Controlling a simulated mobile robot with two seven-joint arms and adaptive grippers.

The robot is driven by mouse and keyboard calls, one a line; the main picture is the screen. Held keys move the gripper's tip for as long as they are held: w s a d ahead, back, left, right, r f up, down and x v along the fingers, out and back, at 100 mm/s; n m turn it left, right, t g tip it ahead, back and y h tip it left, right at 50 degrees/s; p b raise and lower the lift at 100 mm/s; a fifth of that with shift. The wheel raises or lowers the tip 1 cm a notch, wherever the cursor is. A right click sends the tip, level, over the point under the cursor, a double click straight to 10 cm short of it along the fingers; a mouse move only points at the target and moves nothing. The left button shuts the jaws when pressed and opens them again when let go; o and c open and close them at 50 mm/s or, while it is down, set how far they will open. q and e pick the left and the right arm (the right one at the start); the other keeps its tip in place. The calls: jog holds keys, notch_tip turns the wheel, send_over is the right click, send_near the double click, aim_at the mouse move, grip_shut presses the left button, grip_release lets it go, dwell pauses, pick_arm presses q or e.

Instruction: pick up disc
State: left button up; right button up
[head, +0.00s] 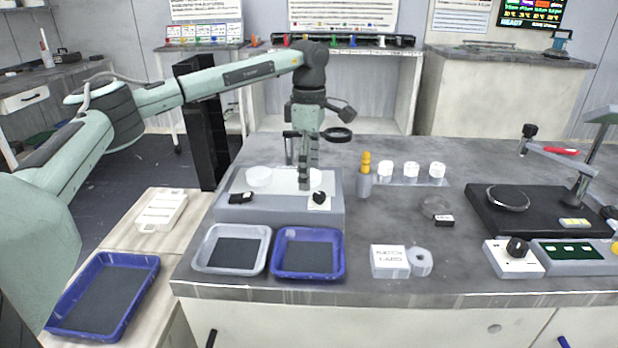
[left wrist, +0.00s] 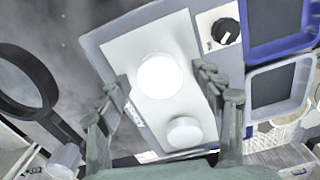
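Two round white discs lie on the white top of a grey hotplate-like unit (head: 230,213). The left disc (head: 259,176) is in clear view. The right disc (head: 316,177) is partly hidden behind my left gripper (head: 306,186), which points down over that side of the unit. In the left wrist view, my left gripper (left wrist: 164,78) has its fingers spread apart. The right disc (left wrist: 160,75) shows between the fingertips, and the left disc (left wrist: 184,132) appears nearer the palm. Nothing is held. The exact height above the disc is hard to tell. My right gripper is not in view.
A white tray (head: 200,262) and a blue tray (head: 280,275) stand in front of the unit. A dark-rimmed ring (head: 338,134) is close by my gripper. The bench's front middle is partly clear.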

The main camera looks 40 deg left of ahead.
pick_arm(q)
jog(key=c, duration=1.1)
jog(key=shift+r, duration=0.1)
